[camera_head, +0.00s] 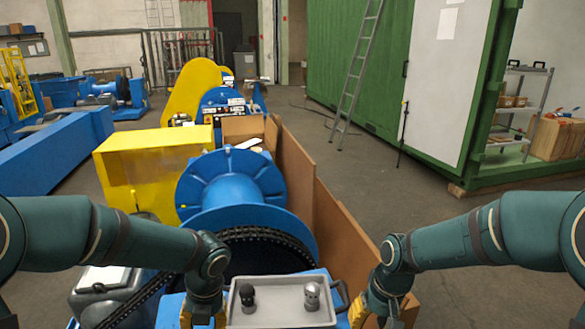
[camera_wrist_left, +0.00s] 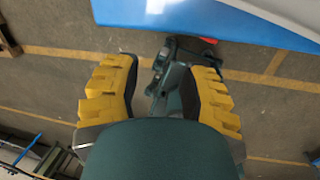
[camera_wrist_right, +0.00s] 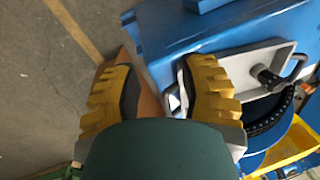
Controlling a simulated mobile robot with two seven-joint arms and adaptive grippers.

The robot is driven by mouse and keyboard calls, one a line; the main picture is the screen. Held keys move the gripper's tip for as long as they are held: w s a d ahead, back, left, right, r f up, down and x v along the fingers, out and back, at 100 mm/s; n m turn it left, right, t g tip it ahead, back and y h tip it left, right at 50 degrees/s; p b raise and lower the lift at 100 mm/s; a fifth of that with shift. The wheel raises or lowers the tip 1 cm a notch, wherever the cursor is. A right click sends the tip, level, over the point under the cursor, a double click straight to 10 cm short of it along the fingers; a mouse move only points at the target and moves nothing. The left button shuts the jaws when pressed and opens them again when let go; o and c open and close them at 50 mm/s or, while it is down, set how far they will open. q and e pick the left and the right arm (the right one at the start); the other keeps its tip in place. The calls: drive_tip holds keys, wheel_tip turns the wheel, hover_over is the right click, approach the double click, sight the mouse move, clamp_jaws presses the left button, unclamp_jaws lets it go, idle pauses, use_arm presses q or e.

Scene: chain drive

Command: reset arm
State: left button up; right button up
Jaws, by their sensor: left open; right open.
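My left gripper (camera_head: 203,318) hangs at the lower edge of the head view, left of a grey tray (camera_head: 285,318). In the left wrist view its yellow fingers (camera_wrist_left: 155,92) are apart with no object held, above the floor and a blue edge. My right gripper (camera_head: 375,318) hangs right of the tray, its tips partly cut off. In the right wrist view its yellow fingers (camera_wrist_right: 157,90) are apart, one close to the tray rim. I cannot tell whether it touches. A black knob-topped part (camera_head: 247,298) and a grey one (camera_head: 312,296) stand in the tray.
A blue drum (camera_head: 232,185) with a black chain (camera_head: 262,238) stands behind the tray. A yellow guard box (camera_head: 150,170) is left of it, brown panels (camera_head: 297,180) right. A green container (camera_head: 420,70) with a leaning ladder (camera_head: 355,70) stands back right. Open floor lies between.

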use_arm(q)
drive_tip(key=s+d+f+m+h, duration=0.2)
drive_tip(key=f+m, duration=0.5)
drive_tip(key=m, duration=0.5)
drive_tip(key=s+d+f+m+t+h, duration=0.1)
drive_tip(key=s+f+m, duration=0.4)
drive_tip(key=m, duration=0.7)
drive_tip(key=s+d+f+m+t+h, duration=0.1)
drive_tip(key=s+d+f+m, duration=0.3)
drive_tip(key=f+m, duration=0.5)
drive_tip(key=d+m+h, duration=0.1)
drive_tip(key=m, duration=0.1)
drive_tip(key=shift+s+d+m+h, duration=0.3)
drive_tip(key=shift+s+m+h, duration=0.05)
drive_tip(key=shift+m+h, duration=0.05)
use_arm(e)
drive_tip(key=s+a+f, duration=0.2)
drive_tip(key=s+f, duration=0.2)
drive_tip(key=f, duration=0.3)
drive_tip(key=s+a+f+m+t+y, duration=0.1)
drive_tip(key=s+a+f, duration=0.1)
drive_tip(key=s+f, duration=0.2)
drive_tip(key=s+a+f+m, duration=0.1)
drive_tip(key=s+a+f, duration=0.1)
drive_tip(key=f, duration=0.8)
drive_tip(key=shift+s+a+t+y, duration=0.2)
drive_tip(key=shift+s+t+y, duration=0.15)
drive_tip(key=shift+s, duration=0.55)
drive_tip(key=shift+f, duration=0.1)
